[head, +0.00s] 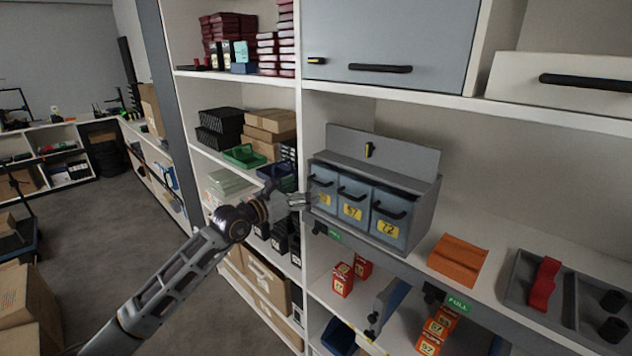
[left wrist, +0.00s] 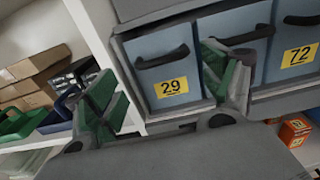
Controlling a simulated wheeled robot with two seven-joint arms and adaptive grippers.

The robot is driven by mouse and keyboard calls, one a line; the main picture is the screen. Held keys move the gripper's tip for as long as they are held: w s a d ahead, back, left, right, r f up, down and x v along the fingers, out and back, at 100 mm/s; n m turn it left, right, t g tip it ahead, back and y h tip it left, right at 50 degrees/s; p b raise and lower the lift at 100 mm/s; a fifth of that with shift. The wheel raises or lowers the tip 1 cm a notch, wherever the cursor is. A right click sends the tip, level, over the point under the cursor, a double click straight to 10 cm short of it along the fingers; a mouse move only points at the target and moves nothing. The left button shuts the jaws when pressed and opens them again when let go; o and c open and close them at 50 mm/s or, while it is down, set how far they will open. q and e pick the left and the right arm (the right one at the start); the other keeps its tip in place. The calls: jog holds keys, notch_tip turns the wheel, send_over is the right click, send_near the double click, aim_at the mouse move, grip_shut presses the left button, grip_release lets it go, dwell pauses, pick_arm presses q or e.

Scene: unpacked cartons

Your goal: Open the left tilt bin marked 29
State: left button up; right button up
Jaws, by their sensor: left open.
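The left tilt bin marked 29 (head: 322,183) is the leftmost of three grey-blue bins in a grey housing (head: 425,213) on the shelf. In the left wrist view its front (left wrist: 165,78) shows a dark bar handle and yellow 29 label. It looks about in line with its neighbours; I see no clear tilt. Nothing is held.
The middle bin (head: 352,203) and the bin marked 72 (head: 390,220) stand to the right. A shelf upright borders the housing's left. Green (head: 244,155) and blue trays lie beyond it. An orange box (head: 458,259) and a grey tray (head: 515,290) are right of the housing.

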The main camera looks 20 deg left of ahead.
aim_at(316, 183)
pick_arm(q)
jog(key=shift+p+x, duration=0.7)
jog(key=shift+x, duration=2.3)
jog(key=c, duration=1.3)
jog(key=shift+o, duration=0.2)
